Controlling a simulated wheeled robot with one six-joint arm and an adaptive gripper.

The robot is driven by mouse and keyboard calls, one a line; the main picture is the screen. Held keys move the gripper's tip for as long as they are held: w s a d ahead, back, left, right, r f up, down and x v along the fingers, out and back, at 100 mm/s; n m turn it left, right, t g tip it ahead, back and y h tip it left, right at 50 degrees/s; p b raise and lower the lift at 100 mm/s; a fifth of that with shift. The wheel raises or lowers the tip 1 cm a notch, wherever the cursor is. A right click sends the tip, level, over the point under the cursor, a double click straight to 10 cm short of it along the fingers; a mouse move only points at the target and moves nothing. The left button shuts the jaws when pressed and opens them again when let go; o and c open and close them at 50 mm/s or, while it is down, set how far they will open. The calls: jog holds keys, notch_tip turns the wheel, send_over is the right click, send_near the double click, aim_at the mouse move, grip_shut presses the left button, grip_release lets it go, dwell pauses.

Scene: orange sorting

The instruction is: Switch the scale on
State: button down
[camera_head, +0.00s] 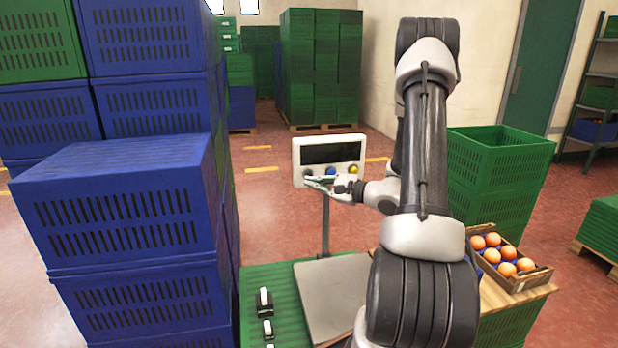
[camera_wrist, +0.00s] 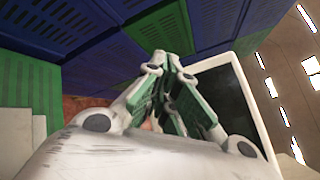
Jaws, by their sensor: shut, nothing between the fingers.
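The scale's display head (camera_head: 328,160) stands on a thin post behind the grey weighing plate (camera_head: 334,297). Its screen is dark. Below the screen is a row of buttons; a blue button (camera_head: 331,171) and a yellow button (camera_head: 353,169) show, and the left end of the row is partly covered by my fingers. My gripper (camera_head: 312,181) is shut and empty, with its tips at the lower left front of the display head; I cannot tell whether they touch it. In the wrist view the shut fingers (camera_wrist: 172,62) point up beside the dark screen (camera_wrist: 228,105).
Blue crates (camera_head: 125,220) are stacked high on the left. A cardboard box of oranges (camera_head: 535,274) and green crates (camera_head: 500,155) stand on the right. Small black-and-white items (camera_head: 264,300) lie on the green surface left of the plate. Open red floor lies behind the scale.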

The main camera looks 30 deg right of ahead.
jog(key=shift+w+d, duration=0.2)
jog(key=shift+w, duration=0.5)
jog(key=shift+w+d, duration=0.15)
jog(key=shift+w, duration=0.55)
jog(key=shift+w, duration=0.1)
dwell(0.3)
jog(key=shift+w+d, duration=0.1)
jog(key=shift+w, duration=0.2)
jog(key=shift+w+d, duration=0.15)
jog(key=shift+w, duration=0.4)
dwell(0.8)
jog(key=shift+s, duration=0.15)
jog(key=shift+s+a, duration=0.25)
jog(key=shift+s, duration=0.55)
jog(key=s, duration=0.2)
jog(key=s+a, duration=0.1)
jog(key=s, duration=0.1)
jog(key=shift+s+a, duration=0.2)
jog(key=shift+s, duration=0.2)
